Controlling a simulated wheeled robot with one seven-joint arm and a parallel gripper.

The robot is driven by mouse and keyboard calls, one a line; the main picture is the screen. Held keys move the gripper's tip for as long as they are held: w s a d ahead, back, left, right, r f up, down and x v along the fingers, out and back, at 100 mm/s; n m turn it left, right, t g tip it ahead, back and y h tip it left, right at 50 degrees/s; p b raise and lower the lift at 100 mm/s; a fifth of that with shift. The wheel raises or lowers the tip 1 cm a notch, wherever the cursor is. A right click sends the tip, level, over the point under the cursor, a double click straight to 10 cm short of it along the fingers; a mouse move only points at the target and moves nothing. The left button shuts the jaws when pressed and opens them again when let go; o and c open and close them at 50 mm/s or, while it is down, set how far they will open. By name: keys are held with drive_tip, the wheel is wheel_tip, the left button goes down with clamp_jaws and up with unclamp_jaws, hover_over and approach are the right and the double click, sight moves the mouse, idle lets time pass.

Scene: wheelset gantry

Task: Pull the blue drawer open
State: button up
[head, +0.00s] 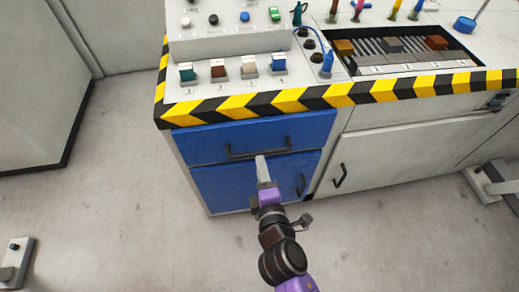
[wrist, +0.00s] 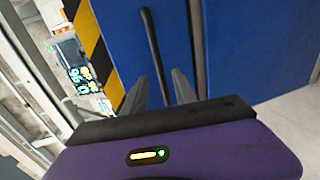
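The blue drawer (head: 205,143) is the upper front of the cabinet's blue section and looks shut. Its dark bar handle (head: 232,153) runs across the front. My gripper (head: 260,158) is at the middle of this handle in the head view. In the wrist view the blue front (wrist: 120,35) fills the upper middle, and the handle (wrist: 153,50) runs between the two grey fingers of my gripper (wrist: 159,80). The fingers stand apart, with a gap on both sides of the bar. I cannot tell how far the bar reaches in between them.
Below is a blue door (head: 225,185) with its own upright handle (head: 301,184). A white door (head: 400,160) is to the right. The bench top with a striped edge (head: 300,100) overhangs the drawer.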

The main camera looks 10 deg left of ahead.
sight(257, 152)
drive_tip(key=x, duration=0.6)
drive_tip(key=shift+w+a+b, duration=0.2)
drive_tip(key=shift+w+b, duration=0.2)
drive_tip(key=shift+c, duration=0.2)
clamp_jaws()
idle(0.9)
